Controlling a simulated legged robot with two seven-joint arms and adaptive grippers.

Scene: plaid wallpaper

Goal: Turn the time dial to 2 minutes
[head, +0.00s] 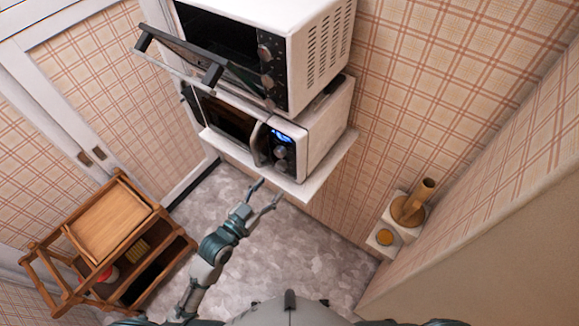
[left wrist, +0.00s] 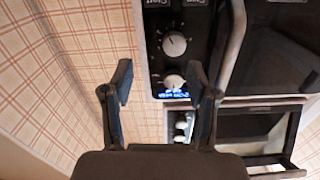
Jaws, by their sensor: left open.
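The microwave (head: 307,143) sits on a white shelf below another oven. Its control panel (left wrist: 170,20) carries a lit blue display (head: 283,136) and two round dials. In the left wrist view the panel appears upside down, with one dial (left wrist: 173,81) beside the display and the other dial (left wrist: 174,44) farther from it. I cannot tell which is the time dial, and the display digits are too small to read. My left gripper (head: 269,191) is open and empty, below and in front of the panel, apart from the dials. My right gripper is not in view.
The upper oven (head: 320,50) has its door (head: 185,58) hanging open above the microwave. The white shelf (head: 322,170) juts out under the microwave. A wooden cart (head: 110,220) stands at left. Wooden containers (head: 408,209) stand at right. The floor between is clear.

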